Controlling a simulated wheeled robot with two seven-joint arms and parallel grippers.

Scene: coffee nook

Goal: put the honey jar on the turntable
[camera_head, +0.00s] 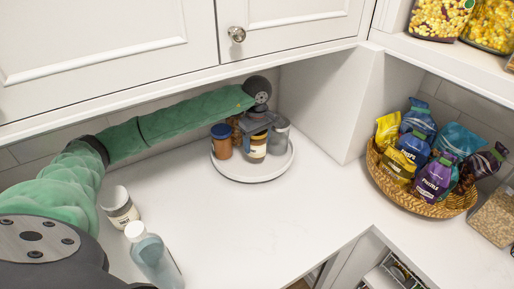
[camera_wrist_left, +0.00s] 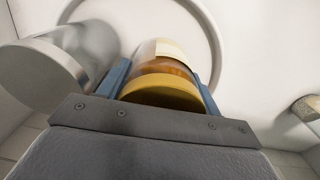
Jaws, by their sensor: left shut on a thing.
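The honey jar (camera_head: 257,149) has a pale label and amber contents. In the left wrist view its yellow lid (camera_wrist_left: 160,92) faces the camera. My left gripper (camera_head: 259,133) is shut on it from above, with a blue finger on each side in the left wrist view (camera_wrist_left: 165,88). The turntable (camera_head: 253,178) is a round white tray in the back corner of the counter. The jar is upright over its surface, among other jars; I cannot tell whether its base touches. My right gripper is out of view.
On the turntable, an amber jar with a blue lid (camera_head: 222,146) stands left of the honey jar, and a grey-lidded jar (camera_head: 280,138) right. A basket of bags (camera_head: 442,210) is at right.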

